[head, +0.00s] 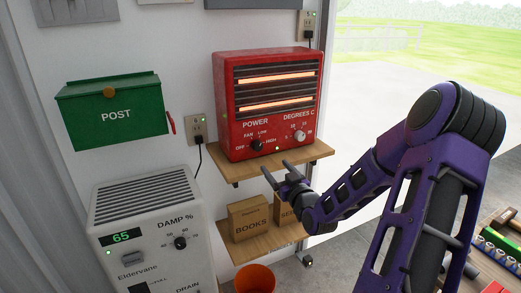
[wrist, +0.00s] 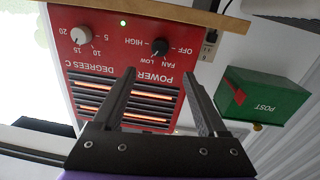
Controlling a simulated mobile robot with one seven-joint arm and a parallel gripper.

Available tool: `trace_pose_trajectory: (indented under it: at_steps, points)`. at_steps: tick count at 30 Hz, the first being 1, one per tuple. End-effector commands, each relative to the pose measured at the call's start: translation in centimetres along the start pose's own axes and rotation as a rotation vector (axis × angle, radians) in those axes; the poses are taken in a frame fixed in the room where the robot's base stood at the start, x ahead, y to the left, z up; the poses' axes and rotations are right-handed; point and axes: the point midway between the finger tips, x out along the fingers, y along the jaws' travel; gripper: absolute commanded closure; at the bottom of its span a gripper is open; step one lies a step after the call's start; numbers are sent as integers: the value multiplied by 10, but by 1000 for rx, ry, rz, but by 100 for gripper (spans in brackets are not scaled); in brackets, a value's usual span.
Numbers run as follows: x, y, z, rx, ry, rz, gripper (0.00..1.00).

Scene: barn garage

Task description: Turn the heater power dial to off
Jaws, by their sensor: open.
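The red heater (head: 225,120) stands on a wooden shelf, with orange glowing bars and a small lit green lamp. Its black power dial (head: 257,145) is at the lower left of the front, with OFF, FAN, LOW and HIGH around it; I cannot tell clearly which mark it points at. The wrist view is upside down and shows the power dial (wrist: 160,47) ahead, between the lines of the fingers. My gripper (head: 278,167) is open and empty, in front of and below the dial, apart from it. Both fingers (wrist: 159,73) show in the wrist view.
The white degrees dial (head: 299,136) is right of the power dial. The shelf edge (head: 290,155) juts out below the heater. Boxes (head: 249,218) stand on a lower shelf. A green post box (head: 112,112) and a dehumidifier (head: 150,230) are on the left.

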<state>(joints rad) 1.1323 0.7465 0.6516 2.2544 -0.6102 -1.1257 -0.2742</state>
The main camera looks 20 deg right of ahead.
Motion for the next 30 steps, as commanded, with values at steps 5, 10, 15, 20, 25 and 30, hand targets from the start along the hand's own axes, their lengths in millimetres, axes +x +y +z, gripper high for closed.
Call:
trace_pose_trajectory:
  at_steps: [5,10,15,20,25,30]
  points:
    - [42,-1,0,1,1,-2,24]
    - [79,-1,0,2,0,0,24]
    - [109,-1,0,2,-1,-1,24]
    - [126,0,1,1,-2,0,24]
    - [133,0,1,0,-2,0,24]
    - [133,0,1,0,-2,0,24]
